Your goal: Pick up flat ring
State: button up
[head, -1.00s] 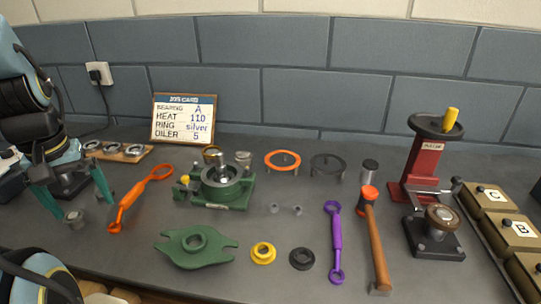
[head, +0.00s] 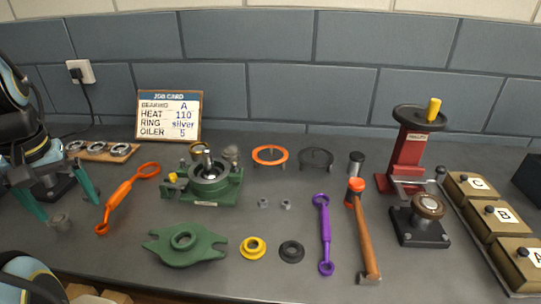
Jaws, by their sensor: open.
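My gripper (head: 69,209) is at the left in the head view, its two teal fingers spread wide with nothing held between them. A small grey cylinder shows on the bench near the fingertips. No single part is plainly the flat ring. Silver ring-shaped parts (head: 120,150) lie on a wooden board (head: 93,157) behind the gripper. An orange ring on short legs (head: 270,156) and a dark one (head: 316,158) stand at the back middle. A yellow flanged ring (head: 253,248) and a black one (head: 291,251) lie at the front middle.
The green casing half (head: 212,188) stands mid-bench, with a green flanged cover (head: 184,246) before it. An orange wrench (head: 127,200) lies beside my gripper. A purple wrench (head: 325,235), a hammer (head: 364,235), a red press (head: 409,160) and lettered boxes (head: 497,220) are to the right.

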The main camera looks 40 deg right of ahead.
jog(key=shift+w+d, duration=0.1)
jog(key=shift+c, duration=0.8)
jog(key=shift+n+g, duration=0.4)
jog(key=shift+n, duration=0.2)
jog(key=w+d, duration=0.2)
jog(key=d, duration=0.1)
jog(key=w+d, duration=0.3)
jog(key=d, duration=0.1)
jog(key=w+d+b, duration=0.1)
jog(key=w+d, duration=0.1)
jog(key=d, duration=0.2)
jog(key=shift+w+d+r, duration=0.1)
jog(key=shift+w+r, duration=0.25)
jog(key=shift+r, duration=0.05)
jog(key=c, duration=0.6)
jog(key=n, duration=0.2)
send_over(260, 161)
jog(key=shift+g, duration=0.4)
jog(key=f, duration=0.5)
jog(key=shift+a, duration=0.2)
notch_tip(260, 161, down, 4)
jog(key=shift+d+f+p, duration=0.1)
jog(key=shift+p, duration=1)
jog(key=shift+f, duration=0.55)
